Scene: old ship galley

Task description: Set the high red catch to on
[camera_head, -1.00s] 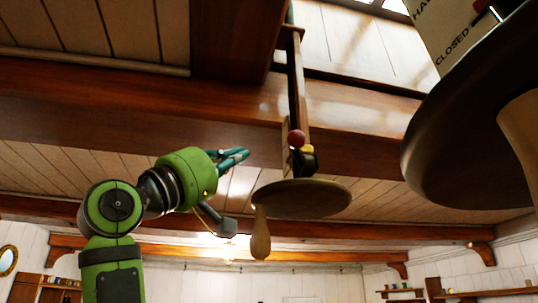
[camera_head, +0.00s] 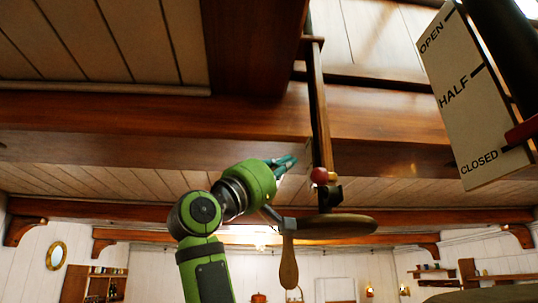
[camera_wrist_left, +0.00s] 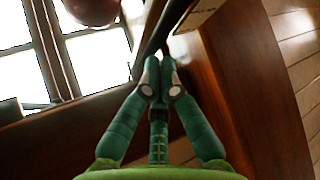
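The red catch shows as a small red ball knob (camera_head: 320,175) at the lower end of a dark upright bar (camera_head: 318,105) below the ceiling beam. A reddish ball (camera_wrist_left: 90,8), probably the same knob, is cut off at the top left there. My right gripper is not in view.
A wooden disc (camera_head: 335,227) with a hanging handle (camera_head: 289,263) is just below the knob and my left wrist. A placard (camera_head: 470,100) marked OPEN, HALF and CLOSED hangs at right, with a red pointer (camera_head: 522,130) near CLOSED. A heavy beam (camera_head: 150,120) runs behind.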

